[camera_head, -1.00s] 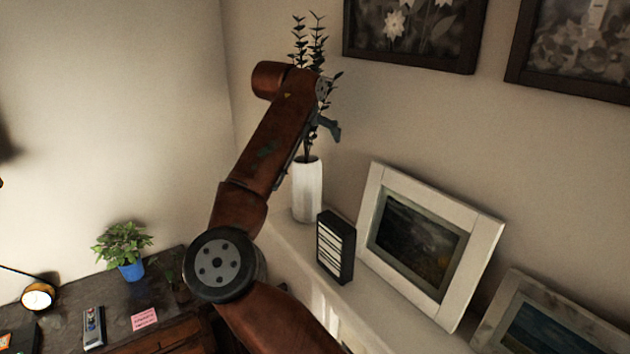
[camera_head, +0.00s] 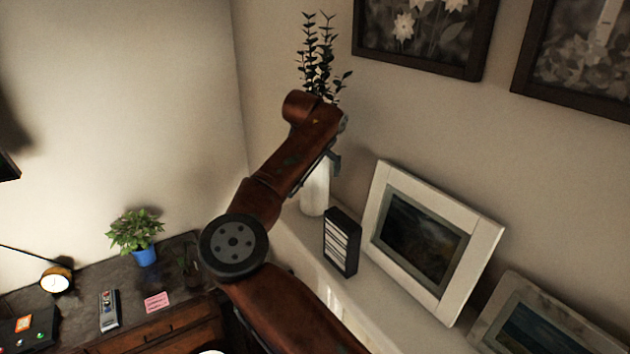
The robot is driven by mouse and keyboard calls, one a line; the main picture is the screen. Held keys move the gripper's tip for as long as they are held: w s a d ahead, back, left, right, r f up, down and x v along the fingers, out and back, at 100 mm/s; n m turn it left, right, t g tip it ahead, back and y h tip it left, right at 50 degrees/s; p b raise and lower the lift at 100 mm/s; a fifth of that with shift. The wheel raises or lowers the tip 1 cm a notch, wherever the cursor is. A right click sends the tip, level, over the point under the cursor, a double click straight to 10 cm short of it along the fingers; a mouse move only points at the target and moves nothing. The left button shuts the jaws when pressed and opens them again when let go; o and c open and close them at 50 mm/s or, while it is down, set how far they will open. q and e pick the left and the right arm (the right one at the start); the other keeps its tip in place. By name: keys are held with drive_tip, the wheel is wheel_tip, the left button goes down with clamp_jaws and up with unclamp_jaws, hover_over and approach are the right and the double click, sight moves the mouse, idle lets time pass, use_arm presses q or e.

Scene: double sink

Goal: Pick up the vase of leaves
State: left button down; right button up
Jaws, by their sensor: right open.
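The white vase (camera_head: 316,196) stands upright on the white ledge near the room's corner. Its dark green leaves (camera_head: 319,55) rise above my right arm. The arm hides the vase's upper part and the lower stems. My right gripper (camera_head: 336,162) is at the far end of the arm, in front of the vase's upper part; only a dark finger piece shows. It is open, and I cannot tell whether the vase is between its fingers. My left gripper is not in view.
A black-and-white box (camera_head: 341,243) stands close to the vase on the ledge (camera_head: 378,305). A white picture frame (camera_head: 451,283) leans right of it. A dark desk (camera_head: 75,291) at lower left holds a potted plant (camera_head: 144,256), a lamp (camera_head: 55,281) and a remote (camera_head: 109,310).

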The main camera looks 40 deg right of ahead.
drive_tip(key=shift+f, duration=0.1)
drive_tip(key=shift+c, duration=0.2)
drive_tip(key=shift+a, duration=0.1)
drive_tip(key=shift+c, duration=0.9)
drive_tip(key=c, duration=1.7)
drive_tip(key=shift+r, duration=0.2)
drive_tip(key=shift+c, duration=0.2)
